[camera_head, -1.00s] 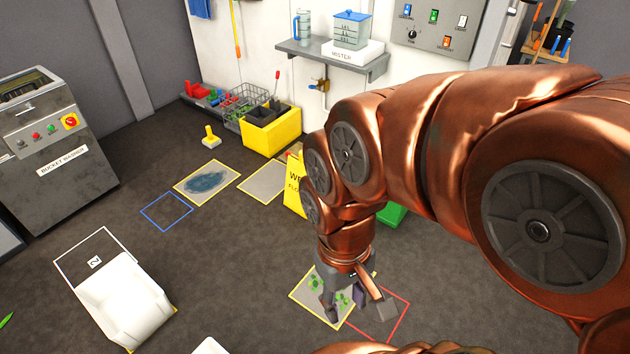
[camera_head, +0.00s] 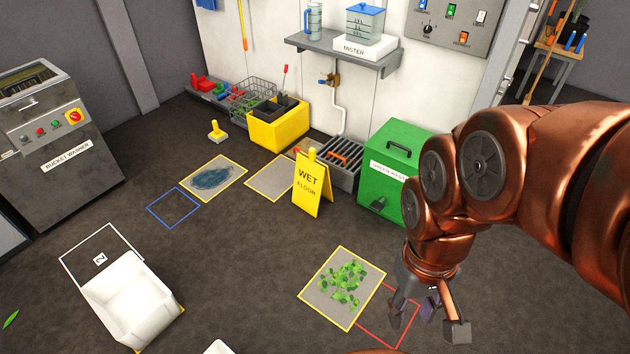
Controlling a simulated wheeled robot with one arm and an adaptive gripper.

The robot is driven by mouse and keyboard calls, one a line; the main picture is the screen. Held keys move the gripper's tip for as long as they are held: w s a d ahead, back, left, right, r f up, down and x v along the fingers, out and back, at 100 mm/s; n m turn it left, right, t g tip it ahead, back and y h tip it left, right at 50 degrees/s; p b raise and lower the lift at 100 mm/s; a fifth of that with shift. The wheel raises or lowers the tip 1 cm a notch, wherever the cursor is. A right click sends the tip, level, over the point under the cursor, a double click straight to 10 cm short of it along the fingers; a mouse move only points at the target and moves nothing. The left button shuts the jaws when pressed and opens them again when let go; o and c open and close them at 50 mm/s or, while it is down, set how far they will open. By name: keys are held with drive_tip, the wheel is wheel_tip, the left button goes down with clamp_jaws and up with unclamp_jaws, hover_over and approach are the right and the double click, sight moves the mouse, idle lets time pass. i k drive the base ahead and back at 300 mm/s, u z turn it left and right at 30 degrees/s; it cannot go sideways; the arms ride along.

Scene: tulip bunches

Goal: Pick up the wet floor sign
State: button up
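The wet floor sign (camera_head: 312,184) is a yellow folding board with black "WET FLOOR" lettering. It stands upright on the dark floor at the middle of the view, in front of a drain grate. My gripper (camera_head: 427,318) hangs low at the lower right, pointing down near a red floor outline. It is well to the right of and nearer than the sign, apart from it.
A green waste bin (camera_head: 393,172) stands right of the sign, beside the drain grate (camera_head: 340,160). A yellow mop bucket (camera_head: 278,124) is behind it to the left. A mat with green leaves (camera_head: 343,288) lies left of my gripper. A white bin (camera_head: 130,303) stands at lower left.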

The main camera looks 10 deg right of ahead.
sight(312, 178)
drive_tip(key=k, duration=0.5)
drive_tip(key=z, duration=0.55)
drive_tip(key=i, duration=2.15)
drive_tip(key=u, duration=1.3)
drive_tip(key=i, duration=0.8)
drive_tip(key=u, duration=0.8)
